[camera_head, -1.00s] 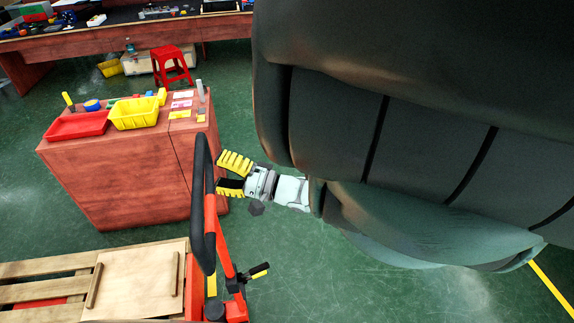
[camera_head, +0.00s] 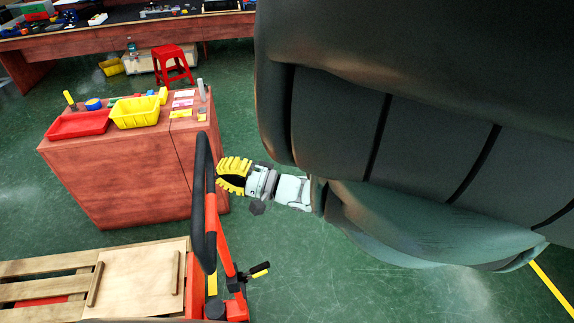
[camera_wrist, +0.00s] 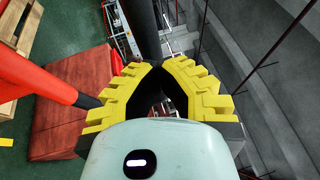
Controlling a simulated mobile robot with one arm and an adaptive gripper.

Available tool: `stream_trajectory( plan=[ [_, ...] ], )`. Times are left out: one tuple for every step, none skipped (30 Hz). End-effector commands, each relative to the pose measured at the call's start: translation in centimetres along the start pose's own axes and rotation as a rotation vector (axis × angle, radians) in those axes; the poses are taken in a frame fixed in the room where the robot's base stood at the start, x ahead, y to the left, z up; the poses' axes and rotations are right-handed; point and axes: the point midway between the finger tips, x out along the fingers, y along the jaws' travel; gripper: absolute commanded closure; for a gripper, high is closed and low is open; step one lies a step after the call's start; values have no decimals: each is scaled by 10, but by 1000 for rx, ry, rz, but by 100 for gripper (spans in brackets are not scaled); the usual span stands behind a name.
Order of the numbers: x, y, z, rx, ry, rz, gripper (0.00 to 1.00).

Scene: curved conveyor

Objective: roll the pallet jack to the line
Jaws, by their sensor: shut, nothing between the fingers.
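The pallet jack (camera_head: 222,240) stands at the lower middle of the head view, red with a black loop handle (camera_head: 203,190) standing up. In the wrist view its dark handle bar (camera_wrist: 140,25) runs just beyond my fingertips, and a red arm of it (camera_wrist: 38,82) is at left. My gripper (camera_head: 220,174), with yellow ribbed fingers, is beside the handle's right side. Its fingers are shut, tips together in the wrist view (camera_wrist: 160,66), with nothing between them. Whether the tips touch the handle I cannot tell. A yellow floor line (camera_head: 552,290) shows at lower right.
A wooden pallet (camera_head: 60,270) lies at lower left by the jack. A reddish cabinet (camera_head: 125,175) with red and yellow trays stands behind it. A red stool (camera_head: 172,66) and a long workbench (camera_head: 110,38) are farther back. Green floor is open below my arm.

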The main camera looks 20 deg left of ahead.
Motion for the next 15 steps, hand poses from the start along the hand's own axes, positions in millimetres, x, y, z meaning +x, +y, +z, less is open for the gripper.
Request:
stream_trajectory(
  plan=[
    [0,0,0,0,-1,0,100],
    [0,0,0,0,-1,0,100],
    [0,0,0,0,-1,0,100],
    [0,0,0,0,-1,0,100],
    [0,0,0,0,-1,0,100],
    [0,0,0,0,0,0,100],
    [0,0,0,0,0,0,100],
    [0,0,0,0,0,0,100],
    [0,0,0,0,0,0,100],
    [0,0,0,0,0,0,100],
    [0,0,0,0,0,0,97],
    [0,0,0,0,0,0,93],
    [0,0,0,0,0,0,90],
    [0,0,0,0,0,0,87],
    [0,0,0,0,0,0,83]
  ],
)
